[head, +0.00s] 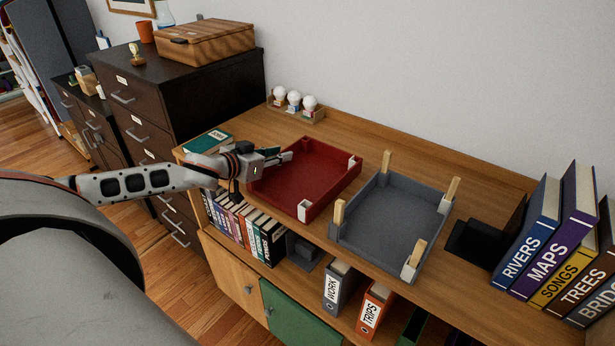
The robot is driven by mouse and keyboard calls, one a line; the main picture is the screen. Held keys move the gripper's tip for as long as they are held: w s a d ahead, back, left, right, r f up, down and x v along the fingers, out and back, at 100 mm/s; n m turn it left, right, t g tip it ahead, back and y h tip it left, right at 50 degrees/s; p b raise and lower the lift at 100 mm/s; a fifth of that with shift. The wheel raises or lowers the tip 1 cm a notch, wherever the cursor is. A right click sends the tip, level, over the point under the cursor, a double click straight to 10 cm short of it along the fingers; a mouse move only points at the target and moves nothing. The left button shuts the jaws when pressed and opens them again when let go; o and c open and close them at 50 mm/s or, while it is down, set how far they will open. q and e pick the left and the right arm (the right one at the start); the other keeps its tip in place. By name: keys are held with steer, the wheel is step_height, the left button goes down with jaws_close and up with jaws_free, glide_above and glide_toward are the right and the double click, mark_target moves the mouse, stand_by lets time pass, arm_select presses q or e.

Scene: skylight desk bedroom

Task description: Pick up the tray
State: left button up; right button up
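Two open trays sit side by side on the wooden desk top (350,128). The red tray (318,158) is left of centre and has pale corner pieces on its right side. The grey tray (385,215) is to its right, with upright wooden posts at its corners. My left gripper (287,157) comes in from the left, over the left rim of the red tray, and hides part of it. Whether it touches the rim, and whether its fingers are open or shut, I cannot tell. My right gripper is not in view.
A rack of light bulbs (294,104) stands behind the red tray. A green book (208,141) lies at the desk's left end. A black bookend (480,240) and upright books (548,245) stand at right. Books and binders (372,308) fill the shelf below.

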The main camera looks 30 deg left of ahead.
arm_select(q)
jaws_close()
steer(key=shift+r, duration=0.1)
